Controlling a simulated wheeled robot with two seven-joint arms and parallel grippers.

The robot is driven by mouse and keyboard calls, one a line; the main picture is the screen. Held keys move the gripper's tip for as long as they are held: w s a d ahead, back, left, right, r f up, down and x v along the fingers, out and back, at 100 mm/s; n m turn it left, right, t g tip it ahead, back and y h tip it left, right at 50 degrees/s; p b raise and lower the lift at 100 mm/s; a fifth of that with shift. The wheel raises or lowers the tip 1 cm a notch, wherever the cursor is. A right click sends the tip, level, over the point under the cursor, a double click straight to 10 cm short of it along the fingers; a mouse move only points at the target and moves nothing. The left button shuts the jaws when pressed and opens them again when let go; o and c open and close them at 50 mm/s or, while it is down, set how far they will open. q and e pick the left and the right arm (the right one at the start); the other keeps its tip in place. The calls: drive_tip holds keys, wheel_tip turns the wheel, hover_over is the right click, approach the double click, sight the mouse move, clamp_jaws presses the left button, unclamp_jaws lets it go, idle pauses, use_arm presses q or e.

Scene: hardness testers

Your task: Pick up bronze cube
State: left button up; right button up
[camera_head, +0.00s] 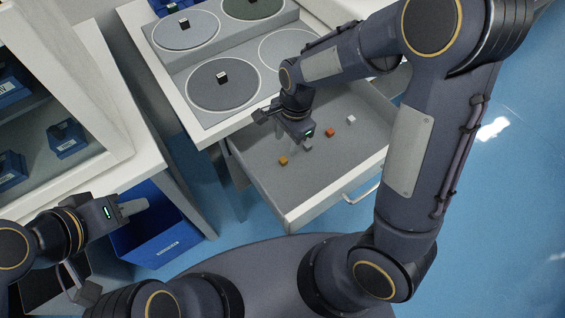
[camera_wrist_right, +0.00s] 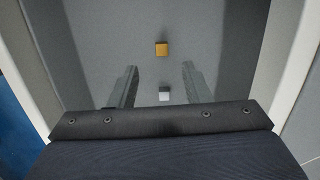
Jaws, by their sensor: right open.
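The bronze cube (camera_head: 283,161) is a small orange-gold block on the floor of the open drawer, towards its left side. It also shows in the right wrist view (camera_wrist_right: 162,49), ahead of the fingertips. My right gripper (camera_head: 294,146) reaches down over the drawer; in the wrist view its two fingers (camera_wrist_right: 160,70) are apart with nothing held. A silver-grey cube (camera_wrist_right: 164,94) lies between the fingers in that view, closer to the palm than the bronze one. My left gripper (camera_head: 138,206) is at the lower left, above a blue bin, far from the cube; its jaw state is unclear.
An orange-red cube (camera_head: 330,132) and a white cube (camera_head: 351,119) lie further right in the drawer (camera_head: 262,188). The grey table top (camera_head: 207,118) holds round plates with dark blocks. A blue bin (camera_head: 156,240) stands at lower left beside a cabinet.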

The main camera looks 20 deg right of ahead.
sight(284, 159)
drive_tip(key=shift+w+a+f, duration=0.1)
drive_tip(key=shift+a+f, duration=0.05)
drive_tip(key=shift+f, duration=0.4)
drive_tip(key=f, duration=0.2)
drive_tip(key=f+b, duration=0.1)
drive_tip(key=f, duration=0.4)
drive_tip(key=shift+a+f, duration=0.25)
drive_tip(key=shift+f, duration=0.1)
drive_tip(key=shift+c, duration=0.4)
clamp_jaws()
